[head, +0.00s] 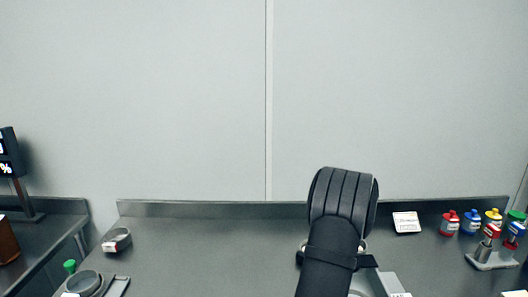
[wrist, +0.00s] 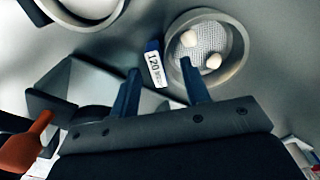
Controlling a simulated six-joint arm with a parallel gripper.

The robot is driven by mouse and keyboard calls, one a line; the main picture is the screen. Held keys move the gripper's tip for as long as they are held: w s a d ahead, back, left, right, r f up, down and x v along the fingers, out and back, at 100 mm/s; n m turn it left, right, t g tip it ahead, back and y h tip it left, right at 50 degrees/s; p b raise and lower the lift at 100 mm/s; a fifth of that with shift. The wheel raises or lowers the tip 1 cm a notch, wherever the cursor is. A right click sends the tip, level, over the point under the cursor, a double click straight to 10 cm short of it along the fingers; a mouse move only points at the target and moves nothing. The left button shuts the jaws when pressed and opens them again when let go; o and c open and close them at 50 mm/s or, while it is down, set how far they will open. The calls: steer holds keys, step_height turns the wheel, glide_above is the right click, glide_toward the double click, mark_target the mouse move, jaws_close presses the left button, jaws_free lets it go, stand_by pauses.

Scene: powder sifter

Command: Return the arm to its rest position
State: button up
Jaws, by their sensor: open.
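In the wrist view my gripper (wrist: 160,68) is open, with its two dark blue fingers apart and nothing held between them. A round sieve (wrist: 239,50) with a pale rim and mesh floor is just beyond the fingers. Two off-white lumps (wrist: 213,61) lie on its mesh. A tag reading 120 (wrist: 154,66) is beside its rim, between the fingertips in the picture. The right fingertip overlaps the sieve's near edge; I cannot tell if they touch. In the head view my black arm rises over the bench, and the gripper is hidden behind it.
The grey bench (head: 210,250) is mostly clear left of my arm. A white card (head: 406,222), several colour-capped bottles (head: 450,224) and a rack (head: 492,261) stand at right.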

steer(key=shift+f, duration=0.95)
step_height(320, 180, up, 12)
step_height(320, 180, down, 13)
steer(key=shift+r, duration=0.1)
step_height(320, 180, up, 9)
steer(key=shift+f, duration=0.2)
steer(key=a+r, duration=0.4)
steer(key=a, duration=1.1)
steer(key=f, duration=1)
steer(key=shift+d+f, duration=0.15)
steer(key=shift+d, duration=0.1)
step_height(320, 180, up, 8)
steer(key=shift+w, duration=0.4)
